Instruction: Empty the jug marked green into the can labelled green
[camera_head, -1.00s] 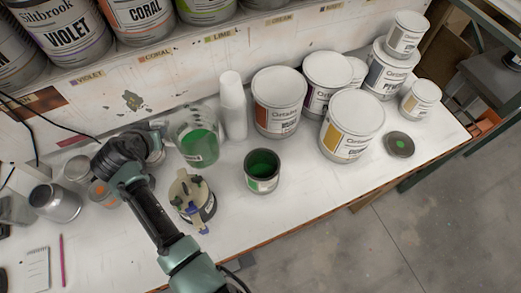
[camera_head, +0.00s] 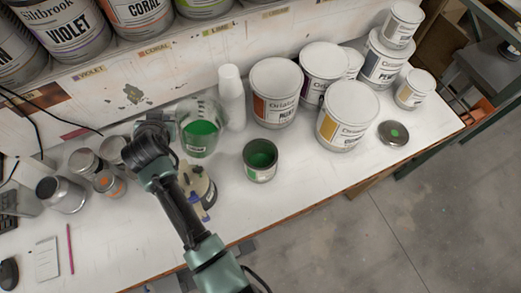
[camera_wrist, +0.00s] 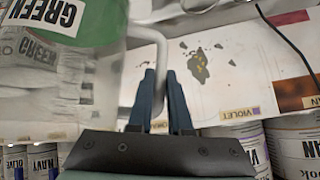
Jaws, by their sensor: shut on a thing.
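The clear jug (camera_head: 201,128) with green liquid stands upright on the bench in the head view, left of the paper cups. My gripper (camera_wrist: 160,76) is shut on the jug's pale handle (camera_wrist: 153,45). In the head view my arm covers most of the gripper, left of the jug. An open can (camera_head: 260,160) with green inside stands on the bench to the right and nearer; its label is too small to read. I cannot tell whether the jug touches the bench.
Stacked white cups (camera_head: 231,97) stand just right of the jug. Several closed paint cans (camera_head: 347,113) and a lid (camera_head: 393,133) are further right. Small jars (camera_head: 84,162) crowd the left.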

